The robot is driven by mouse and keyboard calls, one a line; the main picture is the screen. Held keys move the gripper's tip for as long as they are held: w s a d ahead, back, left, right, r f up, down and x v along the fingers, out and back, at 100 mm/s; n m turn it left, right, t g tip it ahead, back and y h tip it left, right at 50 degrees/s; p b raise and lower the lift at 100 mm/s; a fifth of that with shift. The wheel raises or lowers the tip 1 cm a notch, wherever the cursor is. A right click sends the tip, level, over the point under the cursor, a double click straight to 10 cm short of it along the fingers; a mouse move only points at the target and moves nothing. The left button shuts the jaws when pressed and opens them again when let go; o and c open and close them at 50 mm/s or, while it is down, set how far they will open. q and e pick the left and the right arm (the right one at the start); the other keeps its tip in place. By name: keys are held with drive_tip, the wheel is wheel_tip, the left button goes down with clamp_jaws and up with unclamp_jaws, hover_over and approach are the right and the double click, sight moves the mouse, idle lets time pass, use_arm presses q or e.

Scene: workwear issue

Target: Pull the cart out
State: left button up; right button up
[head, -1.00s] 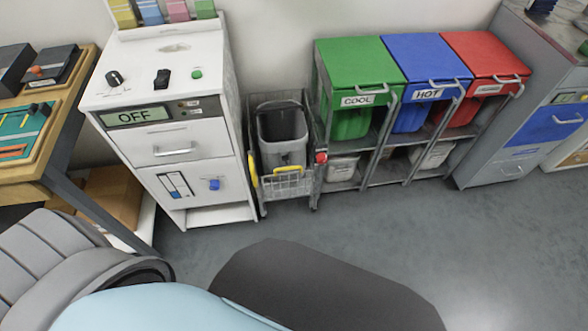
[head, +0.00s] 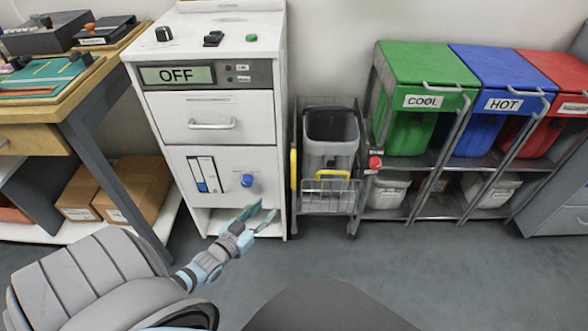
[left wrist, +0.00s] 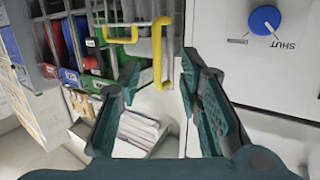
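The cart (head: 329,197) is a grey wire frame on small wheels with a grey bin (head: 331,138) in it. It stands between the white cabinet and the coloured bins. A yellow handle (head: 333,178) is on its front, and another yellow bar (head: 293,172) is at its left side. My left gripper (head: 263,214) is in front of the cabinet's lower part, left of the cart and lower than its handle. In the left wrist view its fingers (left wrist: 160,95) are open and empty, with the yellow handle (left wrist: 158,50) beyond them, apart. My right gripper is not in view.
The white cabinet (head: 210,135) has an OFF display and a blue knob (head: 247,180). A red button (head: 375,163) sits right of the cart. Green, blue and red bins stand on a rack (head: 415,214) to the right. The floor (head: 430,265) ahead is clear.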

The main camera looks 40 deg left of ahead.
use_arm(q)
wheel_tip(320, 180, up, 3)
drive_tip(key=w+t, duration=0.2)
drive_tip(key=b, duration=0.4)
approach(292, 173)
drive_tip(key=w, duration=0.3)
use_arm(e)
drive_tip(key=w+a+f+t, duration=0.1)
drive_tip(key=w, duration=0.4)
use_arm(q)
drive_tip(key=w+b, duration=0.1)
drive_tip(key=w, duration=0.1)
drive_tip(key=w+b, duration=0.1)
drive_tip(key=w, duration=0.1)
drive_tip(key=w+b, duration=0.1)
drive_tip(key=w, duration=0.2)
drive_tip(key=shift+a, duration=0.4)
drive_tip(key=shift+w+r, duration=0.15)
drive_tip(key=shift+w, duration=0.25)
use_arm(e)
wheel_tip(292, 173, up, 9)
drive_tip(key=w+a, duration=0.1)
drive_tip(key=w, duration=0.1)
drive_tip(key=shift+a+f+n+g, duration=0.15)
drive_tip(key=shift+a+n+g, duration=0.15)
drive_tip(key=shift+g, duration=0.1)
use_arm(q)
drive_tip(key=shift+c, duration=0.4)
clamp_jaws()
